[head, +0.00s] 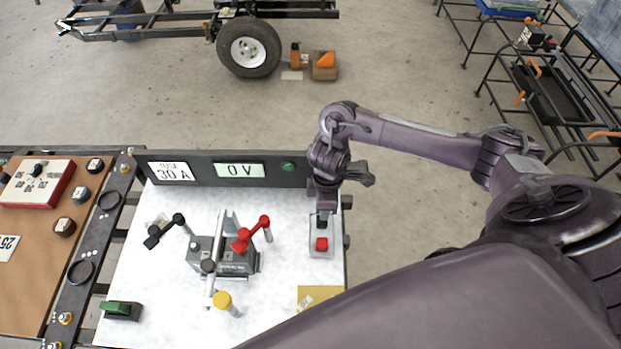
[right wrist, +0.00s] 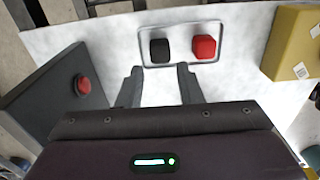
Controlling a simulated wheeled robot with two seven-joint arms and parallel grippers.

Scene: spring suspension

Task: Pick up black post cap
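A black post cap (right wrist: 160,50) sits in a shallow tray (right wrist: 181,65) in the right wrist view, beside a red cap (right wrist: 204,47). In the head view the red cap (head: 322,244) shows in the tray (head: 314,251), while the black cap is largely hidden by or hard to tell from my gripper. My right gripper (right wrist: 160,68) is open and empty. Its two fingers point toward the black cap, one on each side of its line, with the cap just beyond the tips. The right gripper (head: 322,213) hangs over the tray's far end. My left gripper is not in view.
A grey fixture (head: 223,262) with levers capped black, red and yellow stands left of the tray. A yellow box (head: 318,297) lies nearer. A dark panel (head: 218,182) with signs and a button runs along the bench's back edge. White bench top (head: 280,285) is clear between.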

